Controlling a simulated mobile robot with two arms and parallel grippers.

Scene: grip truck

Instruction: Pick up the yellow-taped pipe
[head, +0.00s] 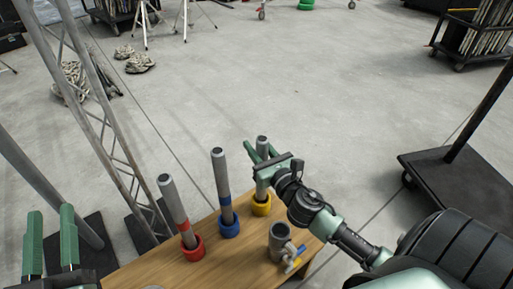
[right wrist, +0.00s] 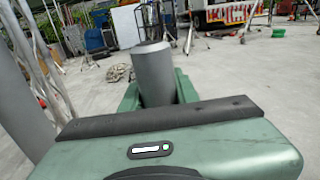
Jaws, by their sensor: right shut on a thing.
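Three grey pipes stand on a wooden table (head: 165,262). The pipe in the yellow ring holder (head: 261,208) is the right-hand one; its grey top (head: 262,141) shows above my right gripper (head: 255,158). The right gripper is shut on this pipe, which also fills the middle of the right wrist view (right wrist: 155,75). Its tape is not clearly visible. The red-taped pipe (head: 173,202) stands in a red ring, and the blue-taped pipe (head: 220,180) in a blue ring. My left gripper (head: 50,245) is open and empty at the lower left.
A short grey pipe fitting (head: 279,240) with a yellow and blue part stands at the table's right front. A metal truss (head: 100,120) rises left of the table. A dark flat cart (head: 455,180) stands at the right. Open floor lies beyond the table.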

